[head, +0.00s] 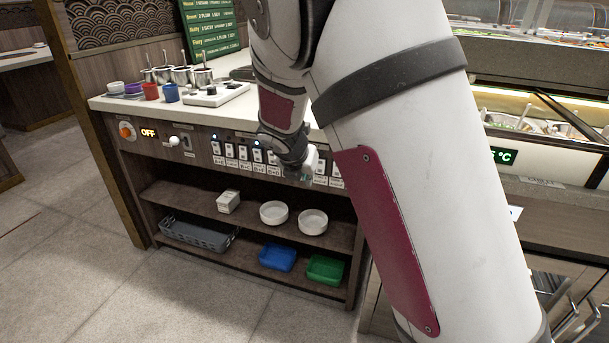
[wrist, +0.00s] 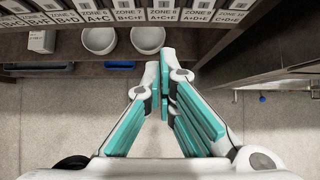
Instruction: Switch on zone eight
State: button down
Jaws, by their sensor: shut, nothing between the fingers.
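A row of white rocker switches (head: 243,153) runs along the dark front panel below the white counter. Small blue lights glow above some switches at the left. My gripper (head: 308,170) is in front of the right part of this row and hides some switches. In the wrist view my gripper (wrist: 163,72) is shut and empty, its teal fingertips together below the zone labels. That switch's state cannot be seen.
An orange knob (head: 127,132) and a lit OFF display (head: 149,133) are at the panel's left. Below are shelves with white bowls (head: 312,222), a blue tray (head: 278,257) and a green tray (head: 326,269). Cups and pots stand on the counter. My arm hides the right side.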

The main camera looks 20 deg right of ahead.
jog(key=w+d+f+b, duration=0.2)
jog(key=w+d+f, duration=0.2)
jog(key=w, duration=0.1)
jog(key=shift+w, duration=0.2)
jog(key=shift+d, duration=0.1)
jog(key=shift+w+d+f+p, duration=0.15)
jog(key=shift+w+f+p, duration=0.15)
jog(key=shift+p, duration=0.15)
jog(key=shift+r, duration=0.15)
